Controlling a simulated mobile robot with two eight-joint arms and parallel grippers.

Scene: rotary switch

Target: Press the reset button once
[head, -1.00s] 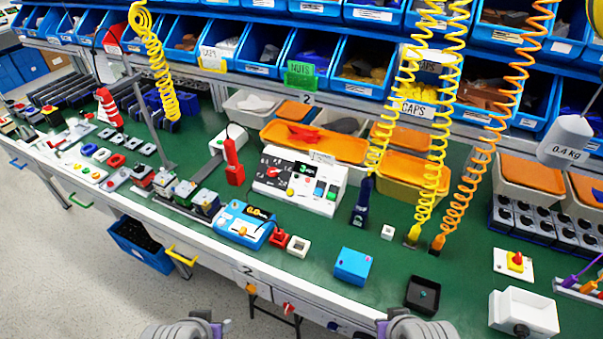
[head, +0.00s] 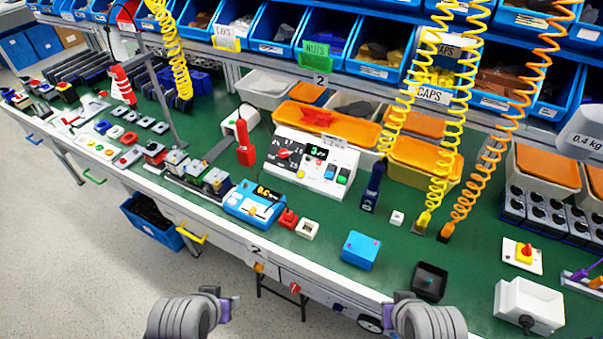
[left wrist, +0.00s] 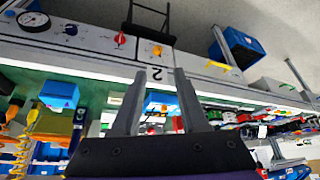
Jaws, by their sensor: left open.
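A white control panel (head: 313,182) stands mid-bench in the head view. It has a black dial face with a red rotary knob (head: 284,153), a small display (head: 316,152) with green digits and several coloured buttons, including a blue one (head: 330,171) and a green one (head: 343,176). The labels are too small to read, so I cannot tell which is the reset button. My left arm is low in front of the bench, well short of the panel. In the left wrist view my left gripper (left wrist: 160,75) has its fingers apart, with nothing between them. My right arm shows at the bottom right, its gripper out of frame.
A blue device (head: 254,202), a red button box (head: 288,218) and a blue box (head: 360,250) sit near the front edge. Coiled cables hang at the right.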

